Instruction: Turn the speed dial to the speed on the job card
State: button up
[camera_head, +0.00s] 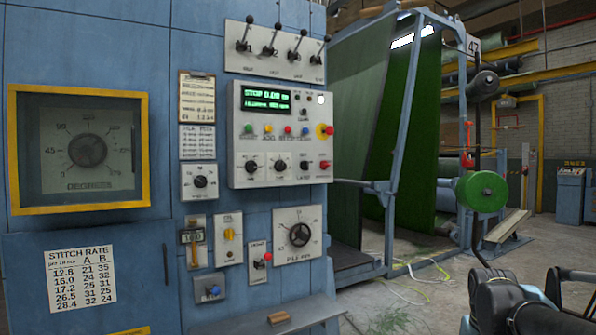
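A large round dial (88,150) with a dark knob and a numbered scale sits behind a yellow-framed window on the blue cabinet at the left. A smaller dial marked "PILE mm" (299,234) is on a plate at the lower middle. I cannot tell for certain which is the speed dial. A clipboard card (197,98) hangs above a second paper (197,142); their writing is too small to read. A "STITCH RATE" table (81,274) is at the lower left, with rows from 12.8 to 28.4 and columns A and B. My gripper's fingers do not show.
A control box with a green display (267,100), buttons and knobs juts from the cabinet; levers (271,52) are above. Green turf (401,130) hangs on a blue frame. A green reel (482,191) stands right. My dark arm shows lower right.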

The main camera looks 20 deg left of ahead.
aim_at(251, 166)
jog(key=z, duration=1.8)
jog(key=k, duration=0.8)
jog(key=u, duration=2.8)
